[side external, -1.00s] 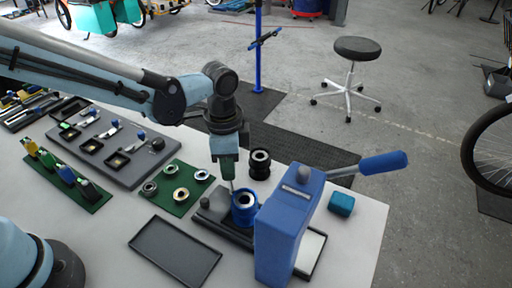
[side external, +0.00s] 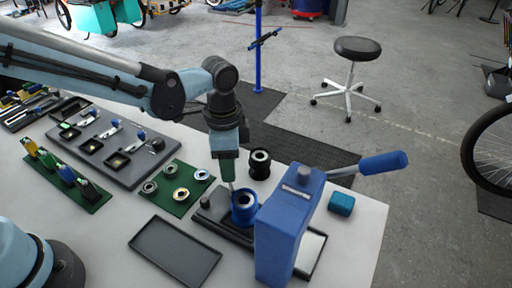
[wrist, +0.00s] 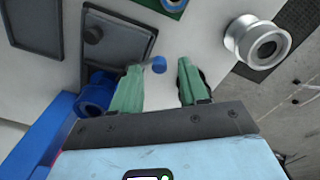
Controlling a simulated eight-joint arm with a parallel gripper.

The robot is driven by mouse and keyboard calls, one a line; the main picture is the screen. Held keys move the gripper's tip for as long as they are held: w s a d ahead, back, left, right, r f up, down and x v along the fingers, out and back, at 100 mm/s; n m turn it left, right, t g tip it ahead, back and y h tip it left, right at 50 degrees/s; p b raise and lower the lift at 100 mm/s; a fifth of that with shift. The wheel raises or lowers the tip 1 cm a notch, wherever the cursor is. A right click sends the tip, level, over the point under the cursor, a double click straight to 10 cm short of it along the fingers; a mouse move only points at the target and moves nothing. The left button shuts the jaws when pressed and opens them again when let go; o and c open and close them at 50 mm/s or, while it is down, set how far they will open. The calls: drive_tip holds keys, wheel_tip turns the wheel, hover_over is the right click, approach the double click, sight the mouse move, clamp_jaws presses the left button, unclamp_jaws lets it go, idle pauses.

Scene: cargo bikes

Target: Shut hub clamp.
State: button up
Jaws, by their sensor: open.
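The hub clamp is a blue ring-shaped holder (side external: 243,209) on a black base (side external: 212,211) in the side view. It also shows as a blue cylinder (wrist: 97,94) left of my fingers in the wrist view. A thin grey rod (side external: 231,187) stands beside the blue holder, just under my gripper (side external: 227,175). My gripper is open and points down. Whether the knob belongs to the clamp's lever is unclear.
A tall blue press (side external: 283,235) with a long blue-gripped lever (side external: 383,162) stands right of the clamp. A hub (side external: 259,164) stands behind it. A green mat (side external: 193,204) with rings and an empty dark tray (side external: 176,252) lie left. A teal block (side external: 341,204) sits right.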

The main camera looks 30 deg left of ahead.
wheel_tip(320, 180, up, 11)
drive_tip(key=shift+r, duration=0.15)
idle(0.5)
drive_tip(key=s+a+f+n+t, duration=0.1)
drive_tip(key=s+a+n+t, duration=0.2)
drive_tip(key=a, duration=0.5)
drive_tip(key=s+a+f+n+t, duration=0.2)
drive_tip(key=s+a+n+t, duration=0.2)
drive_tip(key=a+n, duration=0.4)
drive_tip(key=shift+s+a, duration=0.3)
drive_tip(key=shift+s, duration=0.3)
